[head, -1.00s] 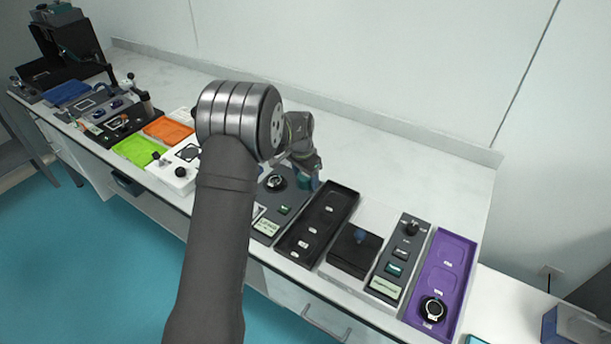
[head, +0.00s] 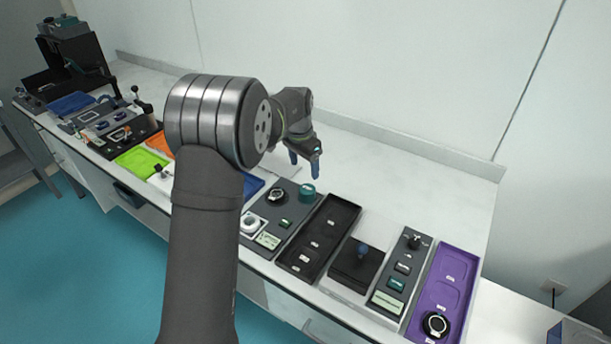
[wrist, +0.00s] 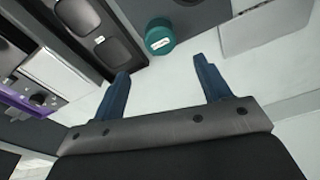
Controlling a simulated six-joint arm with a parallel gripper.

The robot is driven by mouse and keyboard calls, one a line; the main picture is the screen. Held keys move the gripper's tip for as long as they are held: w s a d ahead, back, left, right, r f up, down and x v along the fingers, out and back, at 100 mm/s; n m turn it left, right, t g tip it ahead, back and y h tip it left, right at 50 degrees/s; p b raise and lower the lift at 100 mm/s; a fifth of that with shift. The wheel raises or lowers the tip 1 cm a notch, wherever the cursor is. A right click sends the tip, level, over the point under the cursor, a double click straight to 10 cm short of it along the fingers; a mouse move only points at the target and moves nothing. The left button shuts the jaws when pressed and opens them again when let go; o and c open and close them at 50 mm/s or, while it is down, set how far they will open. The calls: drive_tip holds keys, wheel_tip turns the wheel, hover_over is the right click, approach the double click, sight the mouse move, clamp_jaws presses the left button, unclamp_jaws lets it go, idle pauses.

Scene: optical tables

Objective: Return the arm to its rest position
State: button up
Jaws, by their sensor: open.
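My gripper (head: 305,165) is raised above the bench behind the grey instrument panel (head: 290,222), with its blue fingers apart and nothing between them. In the wrist view my gripper (wrist: 162,80) shows the same two blue fingers spread wide over bare white bench. A teal round knob or cap (head: 307,193) stands on the panel's back right corner, below and apart from the fingers. It also shows in the wrist view (wrist: 160,38), beyond the fingertips. My arm is folded up in front of the bench and hides part of it.
Right of the panel are a black tray (head: 325,228), a black block with a blue knob (head: 355,262), a grey control box (head: 402,272) and a purple tray (head: 452,275) holding a round dial. Green (head: 140,160) and orange trays lie left. The bench's back strip (head: 420,190) is clear.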

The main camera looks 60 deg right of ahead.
sight(307, 188)
drive_tip(key=shift+r, duration=0.55)
drive_tip(key=f, duration=0.8)
drive_tip(key=d+f, duration=0.1)
drive_tip(key=f, duration=0.3)
drive_tip(key=shift+s+d+f, duration=0.1)
drive_tip(key=shift+s+f, duration=0.05)
drive_tip(key=shift+f, duration=0.1)
wheel_tip(307, 188, up, 3)
drive_tip(key=shift+f, duration=0.15)
drive_tip(key=shift+r, duration=0.6)
